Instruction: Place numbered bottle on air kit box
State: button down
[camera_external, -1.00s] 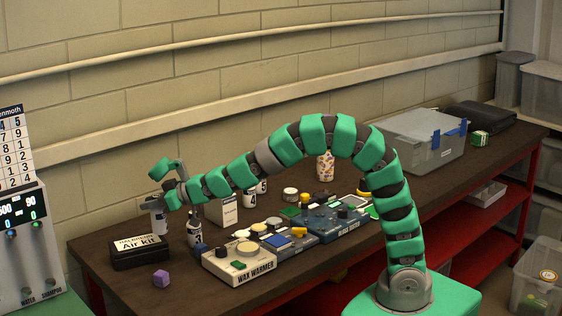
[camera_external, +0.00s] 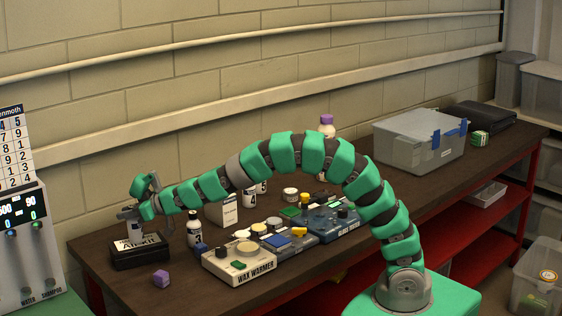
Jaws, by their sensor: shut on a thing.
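The air kit box (camera_external: 140,256) is a black box with white lettering near the left end of the workbench. My gripper (camera_external: 134,214) is above the box and shut on a white numbered bottle (camera_external: 135,232). The bottle is upright, and its top is hidden by the gripper. Its bottom edge meets the top of the box in the picture; I cannot tell whether it touches or is slightly above. Other white numbered bottles (camera_external: 250,197) stand farther back, partly behind my arm.
A dark-labelled bottle (camera_external: 194,229) stands just right of the box. The wax warmer (camera_external: 238,266) and a blue device (camera_external: 327,224) stand to the right. A grey case (camera_external: 415,145) stands at the back right.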

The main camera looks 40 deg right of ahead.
jog(key=shift+f, duration=0.2)
jog(key=c, duration=1.2)
grip_release()
jog(key=shift+r, duration=0.15)
jog(key=shift+s+d+r, duration=0.15)
jog(key=shift+s+d, duration=0.1)
jog(key=shift+s, duration=0.15)
jog(key=v, duration=1.1)
